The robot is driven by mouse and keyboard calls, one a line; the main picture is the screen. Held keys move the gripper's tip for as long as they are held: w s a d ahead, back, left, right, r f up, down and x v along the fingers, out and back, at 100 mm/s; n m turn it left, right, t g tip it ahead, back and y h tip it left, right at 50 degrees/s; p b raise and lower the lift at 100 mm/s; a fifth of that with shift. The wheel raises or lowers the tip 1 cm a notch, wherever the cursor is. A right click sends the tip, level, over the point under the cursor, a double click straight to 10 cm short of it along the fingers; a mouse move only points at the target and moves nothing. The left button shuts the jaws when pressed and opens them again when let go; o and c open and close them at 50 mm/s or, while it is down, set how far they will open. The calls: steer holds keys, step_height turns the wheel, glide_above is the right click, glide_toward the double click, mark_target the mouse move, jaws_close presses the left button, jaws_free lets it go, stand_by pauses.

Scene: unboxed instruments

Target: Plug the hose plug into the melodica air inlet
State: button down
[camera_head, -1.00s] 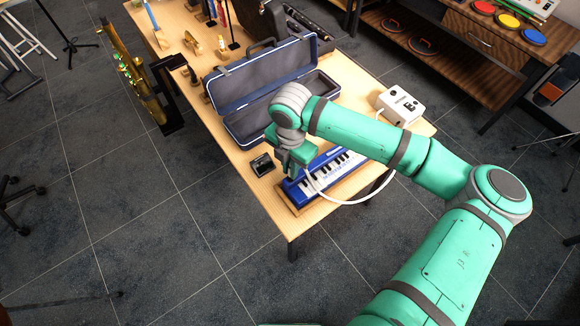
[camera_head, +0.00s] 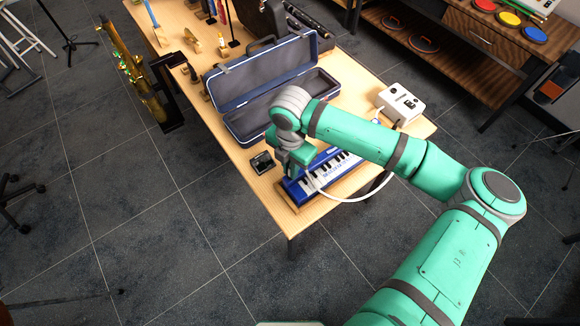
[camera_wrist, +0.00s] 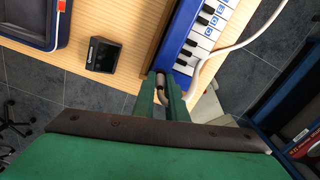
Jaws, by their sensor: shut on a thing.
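The blue melodica (camera_head: 327,172) with white and black keys lies near the front edge of the wooden table; it also shows in the wrist view (camera_wrist: 203,35). My gripper (camera_wrist: 166,85) is at the melodica's near left end, shut on the hose plug (camera_wrist: 164,97), a small grey-brown piece between the fingers. The white hose (camera_head: 352,200) loops from the gripper past the table edge; it also shows in the wrist view (camera_wrist: 232,47). The air inlet and the plug's tip are hard to make out, so I cannot tell whether they touch.
An open blue-trimmed case (camera_head: 268,127) stands behind the melodica. A small black box (camera_head: 262,162) lies left of it, and a white device (camera_head: 400,104) stands to the right. A brass saxophone (camera_head: 143,88) is on a stand left of the table.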

steer(key=shift+f, duration=0.15)
steer(key=c, duration=1.7)
jaws_free()
step_height(320, 180, up, 11)
steer(key=shift+f, duration=0.1)
